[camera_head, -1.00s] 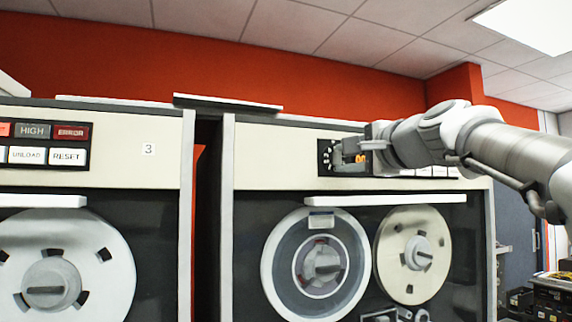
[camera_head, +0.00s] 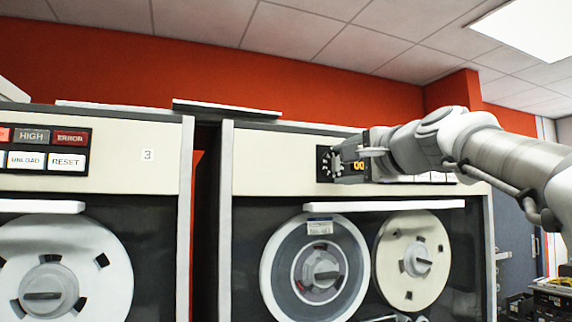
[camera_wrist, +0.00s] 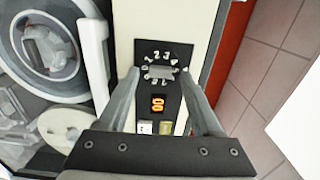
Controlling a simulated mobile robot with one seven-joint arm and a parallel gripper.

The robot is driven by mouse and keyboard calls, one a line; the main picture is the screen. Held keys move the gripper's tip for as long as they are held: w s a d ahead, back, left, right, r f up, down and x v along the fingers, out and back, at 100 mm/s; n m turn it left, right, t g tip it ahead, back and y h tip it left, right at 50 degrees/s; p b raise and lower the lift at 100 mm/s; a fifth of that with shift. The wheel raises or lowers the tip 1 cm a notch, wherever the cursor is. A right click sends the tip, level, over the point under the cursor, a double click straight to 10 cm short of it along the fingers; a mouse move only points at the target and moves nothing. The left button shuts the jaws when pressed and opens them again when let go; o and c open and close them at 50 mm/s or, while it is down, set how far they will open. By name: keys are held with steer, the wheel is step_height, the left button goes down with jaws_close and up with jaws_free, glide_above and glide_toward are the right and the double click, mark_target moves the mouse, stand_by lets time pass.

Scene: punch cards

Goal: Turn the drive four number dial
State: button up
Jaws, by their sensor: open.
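The number dial (camera_wrist: 160,72) is a small grey knob ringed by white digits on a black panel (camera_wrist: 172,55) in the wrist view. In the head view the dial (camera_head: 327,163) is at the left end of the panel on the right-hand tape drive (camera_head: 270,160), partly covered by my gripper. My gripper (camera_wrist: 160,76) is open, one finger on each side of the dial in the wrist view. Whether either finger touches the knob cannot be told. In the head view my gripper (camera_head: 348,165) faces the panel from the right.
An orange display (camera_wrist: 158,103) and lit buttons (camera_wrist: 145,127) are beside the dial. A white ledge (camera_head: 385,207) sticks out below the panel, above two tape reels. Another drive (camera_head: 120,160), marked 3, stands to the left.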

steer(key=b+v, duration=0.2)
steer(key=v, duration=1.5)
steer(key=shift+s, duration=0.15)
steer(key=s+a+f+n+g+h, duration=0.1)
steer(key=a+f+n+g, duration=0.15)
steer(key=f, duration=0.95)
steer(key=s+a+f+n+g+h, duration=0.1)
steer(key=s+a+f+n+g, duration=0.2)
steer(key=f, duration=0.8)
steer(key=a+f+n+g+h, duration=0.1)
steer(key=f+n+g, duration=0.25)
steer(key=f, duration=0.85)
steer(key=s+f+n+g+h, duration=0.2)
steer(key=s+f+n, duration=0.3)
steer(key=f, duration=0.7)
steer(key=shift+s+d+f+g+h, duration=0.3)
steer(key=shift+s+d, duration=0.1)
steer(key=shift+s, duration=0.4)
steer(key=shift+r, duration=0.1)
